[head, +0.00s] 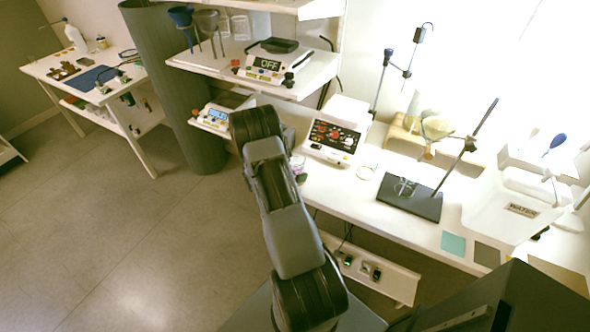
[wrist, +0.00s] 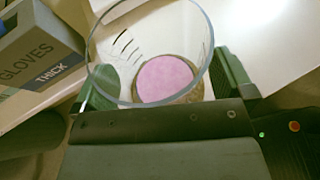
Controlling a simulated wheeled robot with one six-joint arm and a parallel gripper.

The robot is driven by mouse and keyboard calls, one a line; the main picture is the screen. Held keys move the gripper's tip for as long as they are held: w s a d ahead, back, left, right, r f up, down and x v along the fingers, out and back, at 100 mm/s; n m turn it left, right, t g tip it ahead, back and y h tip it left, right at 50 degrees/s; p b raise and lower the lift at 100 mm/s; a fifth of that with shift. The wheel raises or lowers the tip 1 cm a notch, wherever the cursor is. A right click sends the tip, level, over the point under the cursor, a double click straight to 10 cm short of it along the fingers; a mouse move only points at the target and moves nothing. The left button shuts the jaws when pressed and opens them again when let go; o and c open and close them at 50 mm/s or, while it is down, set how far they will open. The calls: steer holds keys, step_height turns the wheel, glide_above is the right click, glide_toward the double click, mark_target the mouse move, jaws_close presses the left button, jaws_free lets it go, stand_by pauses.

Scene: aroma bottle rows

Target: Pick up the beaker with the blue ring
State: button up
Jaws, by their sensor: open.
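In the wrist view a clear glass beaker (wrist: 125,45) with dark graduation marks stands between the two fingers of my gripper (wrist: 165,84). The fingers are open, one on each side of it. A pink disc (wrist: 166,78) with a brownish edge shows through the glass at its bottom; I cannot tell whether it is inside or under the beaker. No blue ring is visible on this beaker. In the head view my arm hides most of the gripper, and a small pinkish glass (head: 298,164) shows just right of the arm. Another small clear vessel (head: 366,172) stands farther right on the bench.
A gloves box (wrist: 40,50) is close on the left in the wrist view. In the head view a device with a red-lit panel (head: 335,137) stands behind the gripper area. A black stand base (head: 408,198) with glassware and a rod is to the right.

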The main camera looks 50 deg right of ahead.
steer(key=shift+c, duration=0.3)
steer(key=c, duration=1)
steer(key=shift+c, duration=0.2)
